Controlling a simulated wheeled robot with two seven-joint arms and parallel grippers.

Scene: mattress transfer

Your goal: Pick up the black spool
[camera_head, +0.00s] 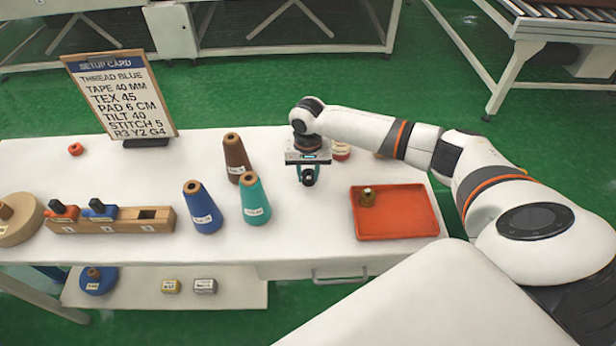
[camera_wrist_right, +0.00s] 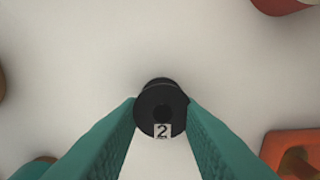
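The black spool (camera_wrist_right: 161,108), with a white label reading 2, sits between the teal fingers of my right gripper (camera_wrist_right: 162,103) in the right wrist view. Both fingertips meet its sides with no visible gap, so the gripper is shut on it. In the head view the right gripper (camera_head: 308,172) points down at the middle of the white table (camera_head: 320,225), and the dark spool shows only small among the fingers. I cannot tell whether the spool touches the table. My left gripper is not in view.
Brown (camera_head: 237,158), blue (camera_head: 202,207) and teal (camera_head: 255,200) cones stand left of the gripper. A red-orange tray (camera_head: 410,215) with a brass-coloured piece is at right. A wooden holder (camera_head: 150,222), setup card (camera_head: 120,93) and round wooden piece (camera_head: 20,222) are further left.

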